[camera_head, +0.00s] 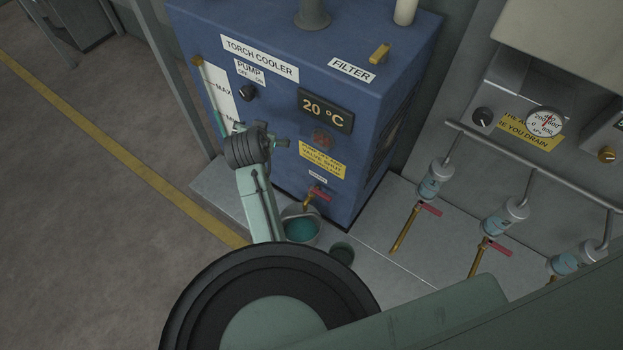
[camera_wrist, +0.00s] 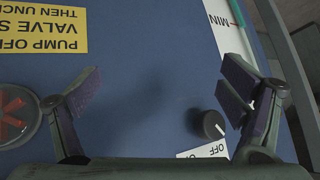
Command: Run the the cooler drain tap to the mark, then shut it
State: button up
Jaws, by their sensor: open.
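The blue torch cooler (camera_head: 290,105) stands ahead in the head view. Its drain tap has a red lever (camera_head: 320,193) and a brass spout (camera_head: 308,202) low on the front. A pail (camera_head: 318,238) holding teal liquid stands beneath the spout. A sight tube (camera_head: 214,108) runs beside MAX and MIN marks. My gripper (camera_head: 270,138) is in front of the panel, above the tap. In the wrist view, my gripper (camera_wrist: 165,85) is open and empty, facing the blue panel. The pump knob (camera_wrist: 211,125) is near its right finger. The tap is outside the wrist view.
A smaller dark cup (camera_head: 342,253) with teal liquid stands right of the pail. Several filter bowls (camera_head: 436,178) with brass pipes and red levers line the right. A temperature display (camera_head: 325,109) reads 20 °C. A yellow warning label (camera_head: 322,160) sits above the tap.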

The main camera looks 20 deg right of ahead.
aim_at(319, 194)
jog(key=s+d+f+m+g+h, duration=0.1)
jog(key=s+d+f+m+g, duration=0.4)
jog(key=s+d+f, duration=0.6)
jog(key=shift+n+g, duration=0.4)
jog(key=shift+n, duration=0.1)
jog(key=x, duration=0.3)
jog(key=s+a+x, duration=0.1)
jog(key=x, duration=0.6)
jog(key=shift+s+a+f, duration=0.1)
jog(key=shift+a+f, duration=0.05)
jog(key=shift+f, duration=0.45)
jog(key=c, duration=1.7)
jog(key=shift+a+r+m+p, duration=0.2)
jog(key=shift+m+p, duration=0.1)
jog(key=shift+p, duration=0.2)
jog(key=shift+f+m+g+p, duration=0.1)
jog(key=shift+m+g+p, duration=0.3)
jog(key=shift+m, duration=0.2)
jog(key=shift+h, duration=0.3)
